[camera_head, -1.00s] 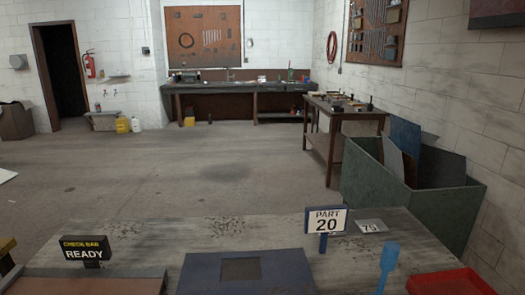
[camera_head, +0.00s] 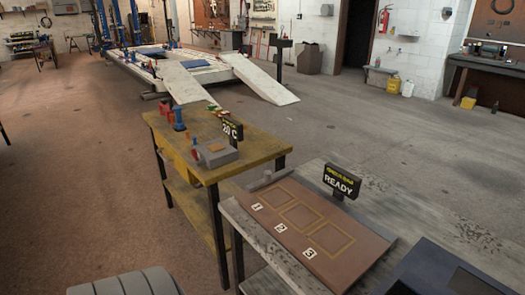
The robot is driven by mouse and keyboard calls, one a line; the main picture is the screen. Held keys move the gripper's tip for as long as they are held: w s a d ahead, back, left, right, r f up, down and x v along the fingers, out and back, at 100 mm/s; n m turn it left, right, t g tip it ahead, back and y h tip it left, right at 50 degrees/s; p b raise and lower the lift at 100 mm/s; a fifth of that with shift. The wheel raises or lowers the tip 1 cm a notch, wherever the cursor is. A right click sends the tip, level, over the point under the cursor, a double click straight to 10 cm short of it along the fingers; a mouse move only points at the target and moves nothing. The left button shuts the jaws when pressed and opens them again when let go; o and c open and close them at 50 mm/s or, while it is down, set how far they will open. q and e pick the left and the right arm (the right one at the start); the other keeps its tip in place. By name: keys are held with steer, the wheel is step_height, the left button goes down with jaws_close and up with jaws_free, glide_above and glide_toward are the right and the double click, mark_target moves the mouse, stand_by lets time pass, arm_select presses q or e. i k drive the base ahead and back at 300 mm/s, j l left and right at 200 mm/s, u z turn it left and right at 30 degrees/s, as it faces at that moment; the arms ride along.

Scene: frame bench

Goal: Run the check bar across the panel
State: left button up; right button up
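A black sign (camera_head: 342,183) stands at the back of the bench; its large word is READY, and its top line is small and slanted. In front of it lies a brown board (camera_head: 375,253) with three yellow-outlined squares in a row, numbered 1, 2 and 3. Part of a dark blue panel (camera_head: 440,272) shows at the lower right, cut off by the picture's edge. I cannot pick out a check bar. Neither of my grippers is in view.
A yellow bench (camera_head: 255,147) with a grey box (camera_head: 215,153) and a "20 C" sign (camera_head: 232,130) stands left of my grey bench (camera_head: 450,228). Behind are a vehicle lift with white ramps (camera_head: 262,80). A grey ridged thing (camera_head: 125,283) is at the bottom left. Open floor lies between.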

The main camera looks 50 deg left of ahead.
mark_target(268, 178)
steer(key=k+j+u, duration=0.15)
steer(key=u, duration=1.3)
steer(key=i+j+u, duration=0.1)
steer(key=u, duration=0.15)
